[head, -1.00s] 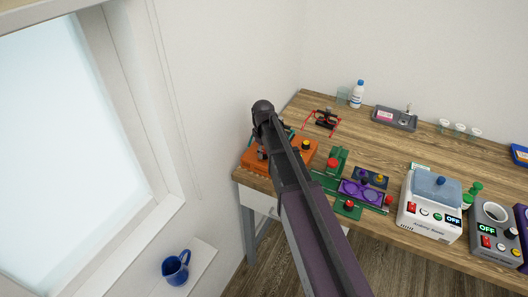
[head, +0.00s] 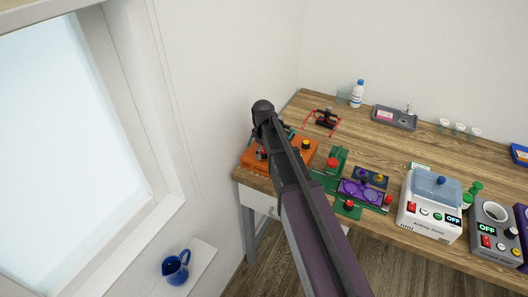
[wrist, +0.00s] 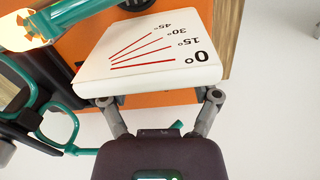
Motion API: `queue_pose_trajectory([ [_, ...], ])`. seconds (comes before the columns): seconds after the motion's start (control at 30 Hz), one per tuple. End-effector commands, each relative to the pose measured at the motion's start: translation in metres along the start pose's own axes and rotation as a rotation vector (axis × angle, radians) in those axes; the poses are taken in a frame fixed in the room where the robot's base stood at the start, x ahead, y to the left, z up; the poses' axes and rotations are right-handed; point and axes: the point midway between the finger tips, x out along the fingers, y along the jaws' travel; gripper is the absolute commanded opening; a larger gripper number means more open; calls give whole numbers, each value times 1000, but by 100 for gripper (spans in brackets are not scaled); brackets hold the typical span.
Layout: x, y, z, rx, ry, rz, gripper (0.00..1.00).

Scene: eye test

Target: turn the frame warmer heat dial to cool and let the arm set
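An orange unit (head: 284,163) at the table's left end appears to be the frame warmer. In the wrist view, teal glasses (wrist: 78,98) lie at the left. A teal arm (wrist: 70,15) there has a glowing, pale-orange end (wrist: 25,30). A white angle plate (wrist: 150,55), marked 0° to 45°, stands over the orange surface. My gripper (wrist: 160,100) is at its near edge, finger links spread apart. The plate hides the fingertips. In the head view my arm hides the gripper.
To the right are green and purple fixtures (head: 362,191), a white box (head: 430,222) and a grey unit (head: 488,244), both displays reading OFF. Red glasses (head: 322,121) and a grey tray (head: 395,118) lie behind. The middle back of the wooden table (head: 400,150) is clear.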

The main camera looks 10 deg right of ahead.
Motion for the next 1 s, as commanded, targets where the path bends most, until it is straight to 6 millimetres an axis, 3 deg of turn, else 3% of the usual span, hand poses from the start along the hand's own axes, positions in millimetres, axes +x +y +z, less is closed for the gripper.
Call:
queue_pose_trajectory([
  [0.47, 0, 1, 0, 39, -1, 2, 80],
  [1.0, 0, 1, -1, 337, -10, 2, 80],
])
